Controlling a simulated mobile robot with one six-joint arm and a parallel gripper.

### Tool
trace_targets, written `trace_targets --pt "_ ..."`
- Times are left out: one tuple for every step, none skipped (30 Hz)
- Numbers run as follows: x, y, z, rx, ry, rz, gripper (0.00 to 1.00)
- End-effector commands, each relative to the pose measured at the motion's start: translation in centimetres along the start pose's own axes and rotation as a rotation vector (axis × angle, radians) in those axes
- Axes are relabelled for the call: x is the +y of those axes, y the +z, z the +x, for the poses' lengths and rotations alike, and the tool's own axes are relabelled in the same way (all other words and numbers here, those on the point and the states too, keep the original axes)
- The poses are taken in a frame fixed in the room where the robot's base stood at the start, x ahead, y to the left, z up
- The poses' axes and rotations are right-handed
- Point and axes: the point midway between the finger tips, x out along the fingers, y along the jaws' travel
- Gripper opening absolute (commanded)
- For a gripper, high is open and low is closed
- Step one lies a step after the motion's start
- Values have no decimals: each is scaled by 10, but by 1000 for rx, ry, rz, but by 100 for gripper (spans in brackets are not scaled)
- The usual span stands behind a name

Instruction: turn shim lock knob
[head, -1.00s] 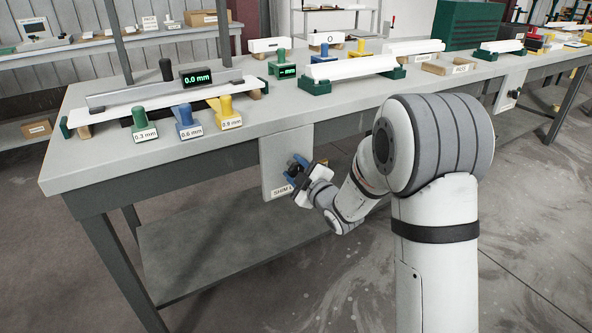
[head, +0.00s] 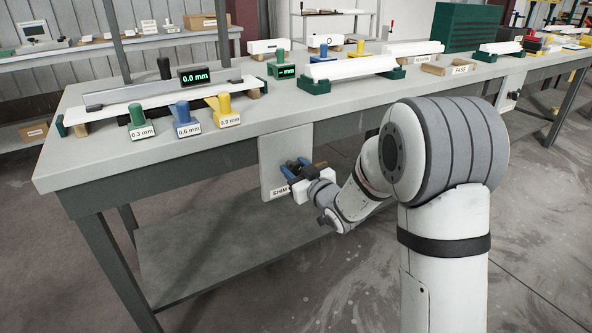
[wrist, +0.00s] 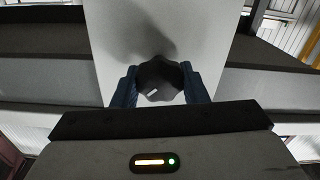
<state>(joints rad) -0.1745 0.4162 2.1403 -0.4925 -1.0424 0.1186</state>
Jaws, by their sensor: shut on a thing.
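The shim lock knob (wrist: 158,78) is dark and faceted, and it stands out from a pale panel (head: 270,150) under the front edge of the bench. A partly covered label reading "SHIM" (head: 280,191) is low on that panel. My gripper (head: 291,168) is at the panel, with its blue fingers on either side of the knob. In the wrist view my gripper (wrist: 160,88) is shut on the knob, one finger at its left and one at its right. The fingers mostly hide the knob in the head view.
Green 0.3 mm (head: 141,130), blue 0.6 mm (head: 186,129) and yellow 0.9 mm (head: 228,119) shim blocks stand on the bench (head: 80,164) above. Behind them is a white bar fixture with a 0.0 mm display (head: 195,77). Open floor lies right of my arm.

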Motion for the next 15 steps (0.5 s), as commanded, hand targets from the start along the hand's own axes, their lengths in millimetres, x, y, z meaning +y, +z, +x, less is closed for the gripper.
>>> trace_targets --pt "0 -1 0 1 0 43 17" --pt "0 -1 0 1 0 72 17" --pt "1 -1 0 1 0 110 17" --pt "1 -1 0 1 0 138 17" --pt "1 -1 0 1 0 167 17" --pt "1 -1 0 1 0 205 17" --pt "1 -1 0 1 0 233 17" --pt "1 -1 0 1 0 262 17" --pt "1 -1 0 1 0 299 17" --pt "2 -1 0 1 0 327 17" --pt "2 -1 0 1 0 355 17" --pt "2 -1 0 0 0 391 17" --pt "2 -1 0 0 0 418 17" --pt "2 -1 0 0 0 445 17" --pt "2 -1 0 0 0 478 17"
